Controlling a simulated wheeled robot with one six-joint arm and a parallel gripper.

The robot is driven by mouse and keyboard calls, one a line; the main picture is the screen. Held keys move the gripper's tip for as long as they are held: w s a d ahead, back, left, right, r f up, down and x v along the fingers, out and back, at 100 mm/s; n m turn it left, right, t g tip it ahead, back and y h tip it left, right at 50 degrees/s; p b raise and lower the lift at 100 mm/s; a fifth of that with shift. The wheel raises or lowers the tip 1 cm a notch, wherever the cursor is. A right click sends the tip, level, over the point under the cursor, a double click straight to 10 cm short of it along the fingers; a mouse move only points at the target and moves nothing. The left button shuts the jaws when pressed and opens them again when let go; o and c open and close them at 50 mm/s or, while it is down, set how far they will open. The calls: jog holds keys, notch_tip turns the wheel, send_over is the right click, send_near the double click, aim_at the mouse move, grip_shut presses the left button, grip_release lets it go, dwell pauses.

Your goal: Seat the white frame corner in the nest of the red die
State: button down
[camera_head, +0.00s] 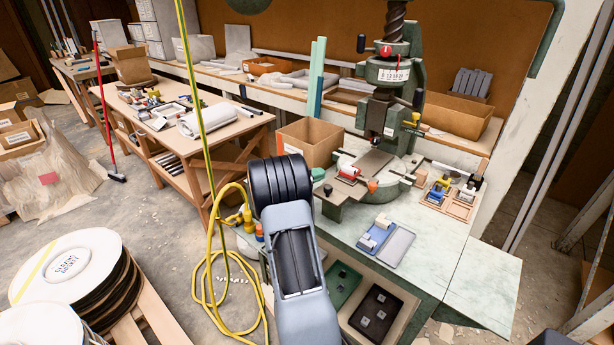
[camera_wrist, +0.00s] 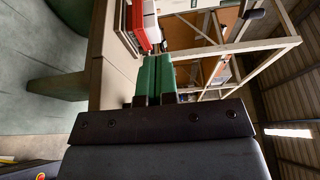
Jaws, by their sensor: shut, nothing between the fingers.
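My gripper (camera_wrist: 159,58) shows in the wrist view with its two green fingers together and nothing between them. A red block (camera_head: 347,172) that looks like the red die sits at the front of the press bed, with a pale patch on top. I cannot tell whether its nest is empty. A red part (camera_wrist: 137,22) also shows just beyond my fingertips in the wrist view. Small white pieces (camera_head: 367,242) lie on a blue tray on the bench; one may be the frame corner.
The green fly press (camera_head: 387,75) stands behind the red block. A grey tray (camera_head: 398,247) lies beside the blue one. A wooden tray (camera_head: 458,208) of coloured fixtures is at right, and a cardboard box (camera_head: 309,143) at left. The bench's front right (camera_head: 480,285) is clear.

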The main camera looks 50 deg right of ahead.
jog(key=p, duration=0.2)
send_over(335, 181)
jog(key=shift+s+a, duration=0.1)
jog(key=shift+a, duration=0.05)
jog(key=shift+f+b, duration=0.1)
jog(key=shift+b, duration=0.35)
